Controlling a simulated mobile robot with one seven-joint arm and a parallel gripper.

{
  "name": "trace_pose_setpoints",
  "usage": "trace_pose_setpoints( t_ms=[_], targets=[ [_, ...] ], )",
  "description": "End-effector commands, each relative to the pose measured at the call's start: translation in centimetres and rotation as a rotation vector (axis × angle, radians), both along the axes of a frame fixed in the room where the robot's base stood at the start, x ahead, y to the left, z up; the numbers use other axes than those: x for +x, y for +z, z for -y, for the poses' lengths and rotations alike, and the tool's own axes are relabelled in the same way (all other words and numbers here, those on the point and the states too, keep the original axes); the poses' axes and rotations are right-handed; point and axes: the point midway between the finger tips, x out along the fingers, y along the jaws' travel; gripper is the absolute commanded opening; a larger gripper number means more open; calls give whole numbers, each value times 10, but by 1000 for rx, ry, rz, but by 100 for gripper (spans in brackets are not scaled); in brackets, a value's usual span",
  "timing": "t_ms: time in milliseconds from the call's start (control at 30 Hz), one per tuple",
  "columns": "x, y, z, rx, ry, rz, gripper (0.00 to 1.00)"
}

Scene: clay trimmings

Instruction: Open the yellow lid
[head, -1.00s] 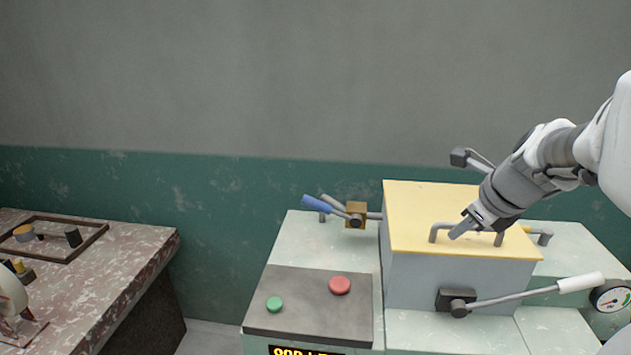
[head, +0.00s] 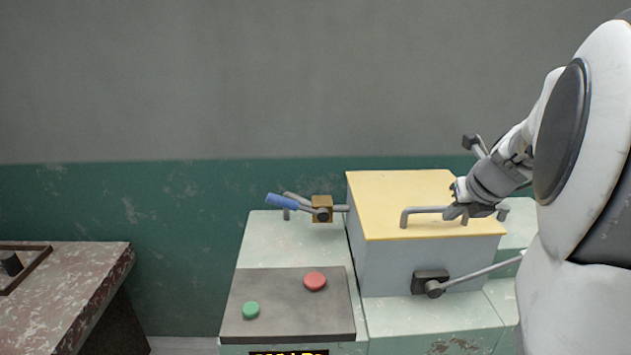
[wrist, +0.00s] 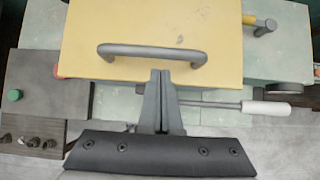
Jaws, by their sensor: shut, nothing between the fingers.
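The yellow lid (head: 400,187) lies flat and closed on top of a grey box (head: 400,268). A grey bar handle (head: 424,211) stands along the lid near its front edge; in the wrist view the handle (wrist: 152,50) crosses the lid as a raised bar. My gripper (head: 460,217) is over the right part of the lid, by the handle in the head view. In the wrist view my gripper (wrist: 160,72) is shut and empty, its fingertips just on the near side of the handle. I cannot tell whether they touch it.
A grey lever (head: 480,275) with a white grip (wrist: 266,108) juts from the box front. A blue-handled valve (head: 283,202) stands left of the box. A panel (head: 265,300) carries red (head: 315,281) and green (head: 251,310) buttons. A stone-topped table (head: 75,280) is at left.

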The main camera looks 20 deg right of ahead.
Motion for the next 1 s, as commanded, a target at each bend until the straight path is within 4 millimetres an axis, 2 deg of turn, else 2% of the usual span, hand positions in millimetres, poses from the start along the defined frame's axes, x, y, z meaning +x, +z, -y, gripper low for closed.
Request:
trace_pose_setpoints(
  t_ms=[100,333,667,1000],
  targets=[
    [9,-14,2,1,1,-2,0],
    [15,-21,3,-1,1,0,0],
    [15,-19,3,-1,2,0,0],
    [17,-3,4,-1,2,1,0]
  ],
)
